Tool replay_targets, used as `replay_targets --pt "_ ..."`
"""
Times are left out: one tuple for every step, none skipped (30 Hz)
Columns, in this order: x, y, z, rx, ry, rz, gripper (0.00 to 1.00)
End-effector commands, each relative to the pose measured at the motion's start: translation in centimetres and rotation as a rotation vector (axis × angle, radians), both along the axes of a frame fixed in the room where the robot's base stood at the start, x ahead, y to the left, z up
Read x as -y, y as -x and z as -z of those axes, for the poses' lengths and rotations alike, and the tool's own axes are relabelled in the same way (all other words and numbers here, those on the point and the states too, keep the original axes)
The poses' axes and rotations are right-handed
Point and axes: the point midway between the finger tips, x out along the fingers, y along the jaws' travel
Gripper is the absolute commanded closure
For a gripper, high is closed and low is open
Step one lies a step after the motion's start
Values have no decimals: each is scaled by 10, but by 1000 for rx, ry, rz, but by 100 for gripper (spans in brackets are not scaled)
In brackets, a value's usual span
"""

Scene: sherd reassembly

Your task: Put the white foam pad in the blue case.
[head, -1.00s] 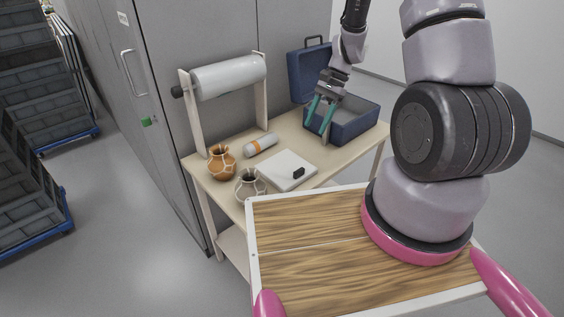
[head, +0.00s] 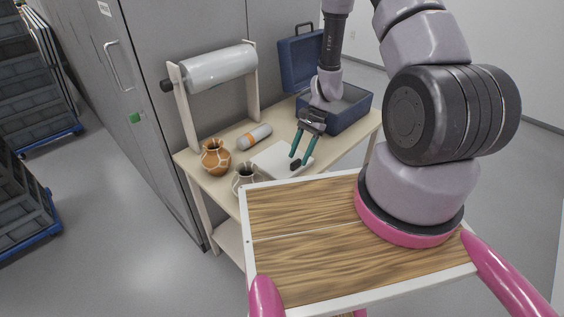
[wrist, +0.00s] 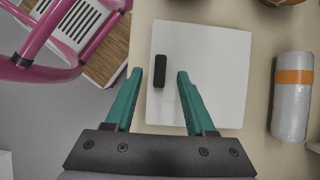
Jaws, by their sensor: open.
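The white foam pad (head: 270,161) lies flat on the beige table, with a small black block (head: 295,165) on it. In the wrist view the pad (wrist: 215,80) fills the middle and the black block (wrist: 159,71) lies near its left edge. My gripper (head: 301,162) is open, its green fingers pointing down over the right part of the pad. In the wrist view the block shows between the fingertips (wrist: 160,76); I cannot tell how high above it they are. The blue case (head: 349,122) stands open at the table's right end, its lid (head: 299,62) raised, partly hidden by my arm.
An orange-brown jar (head: 215,158) and a pale jar (head: 244,180) stand left of the pad. A white roll with an orange band (head: 254,136) lies behind it. A film roll on a wooden stand (head: 220,68) rises at the back, before grey cabinets (head: 150,60).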

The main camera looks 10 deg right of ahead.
Motion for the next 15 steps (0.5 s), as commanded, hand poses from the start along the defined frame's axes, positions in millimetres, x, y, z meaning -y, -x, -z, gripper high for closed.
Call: replay_targets --pt "-3 3 7 -3 -1 -1 45" --pt "-5 4 10 -2 -1 0 45" --pt "-6 4 13 -1 0 0 45" --pt "-7 5 15 0 0 -1 45" --pt "-8 5 16 1 1 -1 45" --pt "-8 5 17 1 1 -1 45" --pt "-8 5 18 1 1 -1 45" --pt "-8 5 18 2 0 0 45" --pt "-8 5 18 2 0 0 45" --pt "-8 5 17 2 0 0 45" --pt "-8 5 17 2 0 0 45" --pt "-8 5 17 2 0 0 45" --pt "-8 5 17 2 0 0 53" --pt "-8 5 17 2 0 0 64" --pt "-8 5 17 2 0 0 79"
